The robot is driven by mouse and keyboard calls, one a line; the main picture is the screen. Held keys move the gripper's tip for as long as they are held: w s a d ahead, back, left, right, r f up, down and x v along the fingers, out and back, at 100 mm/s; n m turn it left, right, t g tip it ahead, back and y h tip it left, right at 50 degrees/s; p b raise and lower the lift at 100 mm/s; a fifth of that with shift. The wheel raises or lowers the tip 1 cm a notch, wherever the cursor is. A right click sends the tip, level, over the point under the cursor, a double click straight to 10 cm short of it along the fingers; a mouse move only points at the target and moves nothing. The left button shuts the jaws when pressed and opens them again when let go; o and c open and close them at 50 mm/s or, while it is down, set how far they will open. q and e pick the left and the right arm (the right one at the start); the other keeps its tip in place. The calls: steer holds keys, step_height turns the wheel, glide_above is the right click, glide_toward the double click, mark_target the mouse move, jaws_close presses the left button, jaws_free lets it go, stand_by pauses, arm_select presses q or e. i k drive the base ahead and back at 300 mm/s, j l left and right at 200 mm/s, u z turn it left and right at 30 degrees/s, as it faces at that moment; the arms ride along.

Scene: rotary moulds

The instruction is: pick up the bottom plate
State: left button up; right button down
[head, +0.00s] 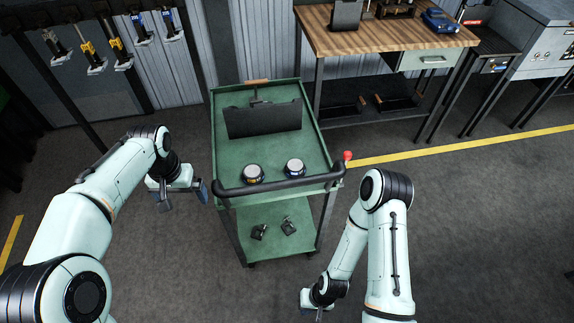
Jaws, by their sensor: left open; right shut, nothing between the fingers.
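A green cart (225,150) stands in the middle of the head view. A dark, flat, upright panel (262,119) stands towards the back of its top tray. Two round pieces with pale tops, the left one (253,173) and the right one (294,168), sit near the tray's front. I cannot tell which of these, if any, is the bottom plate. My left gripper (184,199) is open and empty, just left of the cart's front corner. My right gripper (318,314) is low at the bottom edge of the view, shut and empty, apart from the cart.
Two small dark parts (274,228) lie on the lower shelf. A wooden workbench (385,37) stands behind right. Tools (90,55) hang at back left.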

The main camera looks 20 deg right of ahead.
mark_target(295, 167)
steer(key=i+z, duration=0.25)
steer(key=z, duration=0.15)
steer(key=i+l+z, duration=0.2)
steer(key=l, duration=0.15)
steer(key=i+l+z, duration=0.15)
steer(key=l, duration=0.2)
